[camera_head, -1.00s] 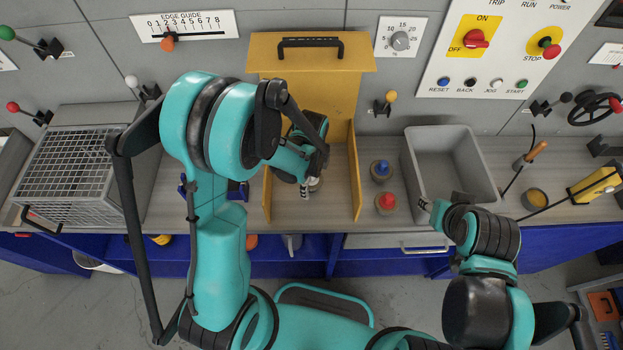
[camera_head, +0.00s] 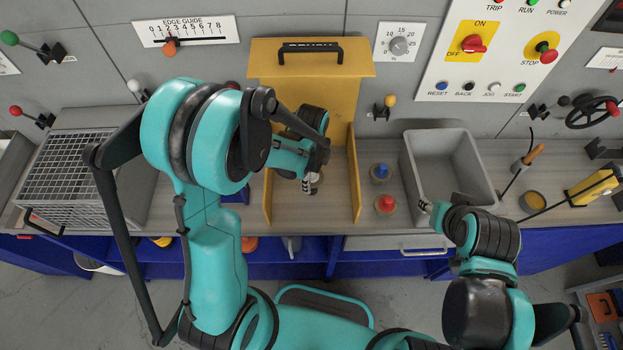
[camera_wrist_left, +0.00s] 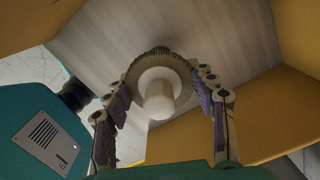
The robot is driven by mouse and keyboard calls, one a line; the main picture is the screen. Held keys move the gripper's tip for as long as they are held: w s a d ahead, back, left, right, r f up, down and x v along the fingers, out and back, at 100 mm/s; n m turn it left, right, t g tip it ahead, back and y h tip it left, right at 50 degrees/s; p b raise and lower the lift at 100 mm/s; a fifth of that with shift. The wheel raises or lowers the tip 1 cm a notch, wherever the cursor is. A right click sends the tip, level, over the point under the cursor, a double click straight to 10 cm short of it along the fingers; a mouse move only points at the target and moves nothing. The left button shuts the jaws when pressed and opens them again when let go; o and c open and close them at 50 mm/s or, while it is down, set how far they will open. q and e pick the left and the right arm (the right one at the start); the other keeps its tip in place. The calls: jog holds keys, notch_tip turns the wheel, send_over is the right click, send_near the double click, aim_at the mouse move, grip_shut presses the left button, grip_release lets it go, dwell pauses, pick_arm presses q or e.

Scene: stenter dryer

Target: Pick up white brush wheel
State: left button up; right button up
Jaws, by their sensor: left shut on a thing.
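The white brush wheel (camera_wrist_left: 158,82) shows in the left wrist view as a round, bristly-edged disc with a pale hub that points at the camera. My left gripper (camera_wrist_left: 162,100) has one finger on each side of it and is shut on it. In the head view my left gripper (camera_head: 311,184) is over the floor of the yellow-walled bay, and the wheel is mostly hidden by the gripper and wrist. My right gripper (camera_head: 424,205) is by the front left edge of the grey bin; its fingers are too small to read.
Yellow side walls (camera_head: 355,175) flank the left gripper, with a yellow panel (camera_head: 310,85) behind. A wire cage (camera_head: 68,170) stands at left.

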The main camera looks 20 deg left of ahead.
pick_arm(q)
jog(key=s+d, duration=0.2)
jog(key=s, duration=0.6)
jog(key=s+d, duration=0.3)
jog(key=s, duration=0.6)
jog(key=shift+s, duration=0.2)
jog(key=shift+r, duration=0.1)
jog(key=o, duration=0.3)
jog(key=c, duration=0.3)
jog(key=shift+r+p, duration=0.9)
jog(key=shift+p, duration=0.1)
jog(key=shift+c, duration=0.2)
